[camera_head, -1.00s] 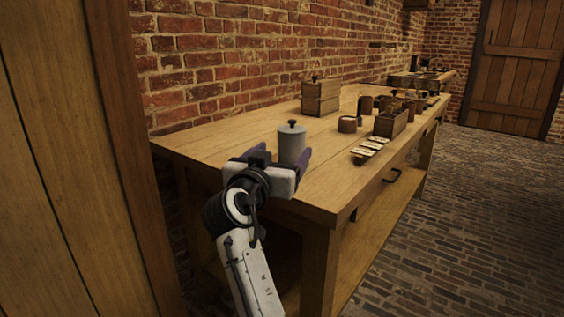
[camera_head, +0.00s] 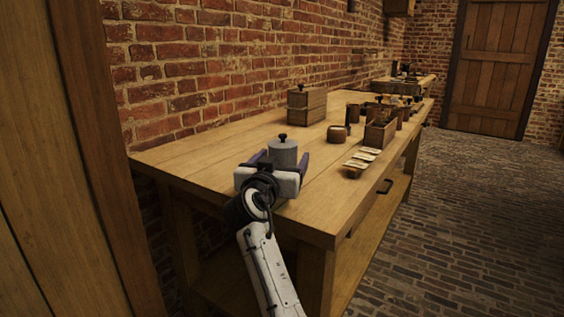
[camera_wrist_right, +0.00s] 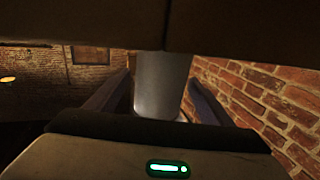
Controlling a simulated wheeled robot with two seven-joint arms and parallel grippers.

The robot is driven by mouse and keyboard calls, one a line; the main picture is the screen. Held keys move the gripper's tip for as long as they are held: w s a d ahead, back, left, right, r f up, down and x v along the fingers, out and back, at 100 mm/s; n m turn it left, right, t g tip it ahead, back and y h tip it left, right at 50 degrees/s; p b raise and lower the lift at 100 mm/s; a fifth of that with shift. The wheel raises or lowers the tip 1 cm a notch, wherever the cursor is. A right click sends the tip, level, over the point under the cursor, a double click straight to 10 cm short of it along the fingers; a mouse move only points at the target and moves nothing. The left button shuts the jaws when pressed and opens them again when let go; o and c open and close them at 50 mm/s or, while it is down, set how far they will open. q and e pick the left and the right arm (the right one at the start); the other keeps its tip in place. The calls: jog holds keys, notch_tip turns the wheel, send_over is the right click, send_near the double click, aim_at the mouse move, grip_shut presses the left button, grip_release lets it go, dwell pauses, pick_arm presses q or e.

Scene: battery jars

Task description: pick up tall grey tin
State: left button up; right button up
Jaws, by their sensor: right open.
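The tall grey tin (camera_head: 284,152), a cylinder with a dark knob on its lid, stands upright near the left end of the wooden table. It also shows in the right wrist view (camera_wrist_right: 160,85), between the two fingers. My right gripper (camera_head: 281,160) is open, with one purple finger on each side of the tin. In the wrist view a gap shows beside the tin on the left; contact on the right side is hard to tell. The tin's lower part is hidden behind the gripper in the head view. My left gripper is not in view.
The wooden table (camera_head: 215,156) runs along a brick wall (camera_head: 240,60). A wooden box (camera_head: 306,106) with a knob stands farther back. A small round jar (camera_head: 337,134), an open wooden crate (camera_head: 380,133) and pale cards (camera_head: 361,159) lie to the right. Table around the tin is clear.

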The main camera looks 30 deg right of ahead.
jog(key=shift+w+d, duration=0.1)
jog(key=c, duration=1.2)
jog(key=shift+r, duration=0.1)
